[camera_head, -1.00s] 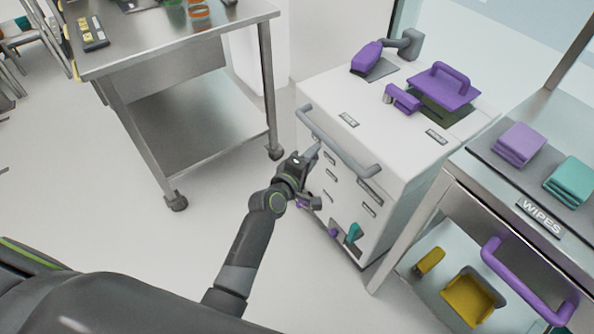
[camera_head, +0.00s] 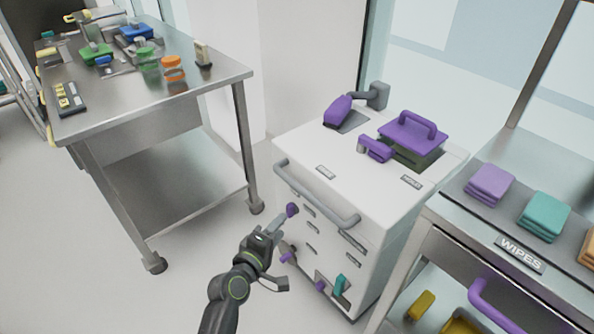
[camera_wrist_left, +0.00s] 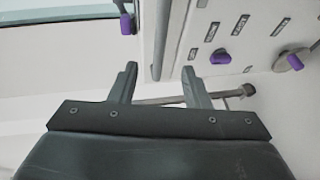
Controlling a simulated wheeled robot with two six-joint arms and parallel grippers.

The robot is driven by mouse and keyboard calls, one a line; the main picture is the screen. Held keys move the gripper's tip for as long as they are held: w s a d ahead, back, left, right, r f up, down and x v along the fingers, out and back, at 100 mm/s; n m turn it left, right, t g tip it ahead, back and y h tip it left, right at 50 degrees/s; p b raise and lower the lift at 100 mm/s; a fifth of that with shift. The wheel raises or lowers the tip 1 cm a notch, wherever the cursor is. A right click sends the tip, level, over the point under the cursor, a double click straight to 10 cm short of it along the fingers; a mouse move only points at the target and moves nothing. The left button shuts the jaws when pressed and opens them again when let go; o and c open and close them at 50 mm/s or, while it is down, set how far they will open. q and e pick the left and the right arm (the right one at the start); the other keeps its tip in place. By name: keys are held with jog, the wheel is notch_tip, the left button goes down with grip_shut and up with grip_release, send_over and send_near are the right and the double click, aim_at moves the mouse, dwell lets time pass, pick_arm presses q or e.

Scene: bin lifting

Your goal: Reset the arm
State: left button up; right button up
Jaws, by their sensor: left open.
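My left gripper (camera_head: 281,252) reaches in from the bottom, in front of the left face of a white cabinet cart (camera_head: 300,150). In the left wrist view its two fingers (camera_wrist_left: 158,88) are spread apart with nothing between them. The cart's grey handle bar (camera_head: 318,197) runs along its top edge, above and beyond the gripper. Purple knobs (camera_head: 292,209) and a teal lever (camera_head: 339,286) are on the cart's face, and purple knobs (camera_wrist_left: 221,57) also show in the wrist view. My right gripper is not in view.
A steel table (camera_head: 200,88) with jars and small items stands on the left. A purple-handled lid (camera_head: 412,135) sits on the cart top. A steel shelf labelled WIPES (camera_head: 521,254) with folded cloths stands on the right. Floor between table and cart is open.

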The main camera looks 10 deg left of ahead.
pick_arm(q)
jog(key=s+a+f+m+g+y+p, duration=0.1)
jog(key=s+a+f+m+g+p, duration=0.15)
jog(key=s+f, duration=0.45)
jog(key=s+a+f+m+g+y+p, duration=0.1)
jog(key=s+a+f+m+g, duration=0.2)
jog(key=f, duration=0.8)
jog(key=s+a+f+m+g+y+p, duration=0.1)
jog(key=s+a+f+g, duration=0.1)
jog(key=s+f, duration=0.5)
jog(key=s+a+f+m+g+p, duration=0.1)
jog(key=s+a+f+m+g, duration=0.1)
jog(key=s, duration=0.7)
jog(key=s+a+f+m+g+y+p, duration=0.1)
jog(key=s+a+f+m+g, duration=0.1)
jog(key=s+f, duration=0.3)
jog(key=s+a+f+m+g+y+p, duration=0.1)
jog(key=s+a+f+m+g, duration=0.1)
jog(key=s, duration=1.2)
notch_tip(320, 180, down, 2)
jog(key=shift+a+f+m+g, duration=0.2)
jog(key=shift+a+m+g, duration=0.15)
jog(key=shift+a+m, duration=0.5)
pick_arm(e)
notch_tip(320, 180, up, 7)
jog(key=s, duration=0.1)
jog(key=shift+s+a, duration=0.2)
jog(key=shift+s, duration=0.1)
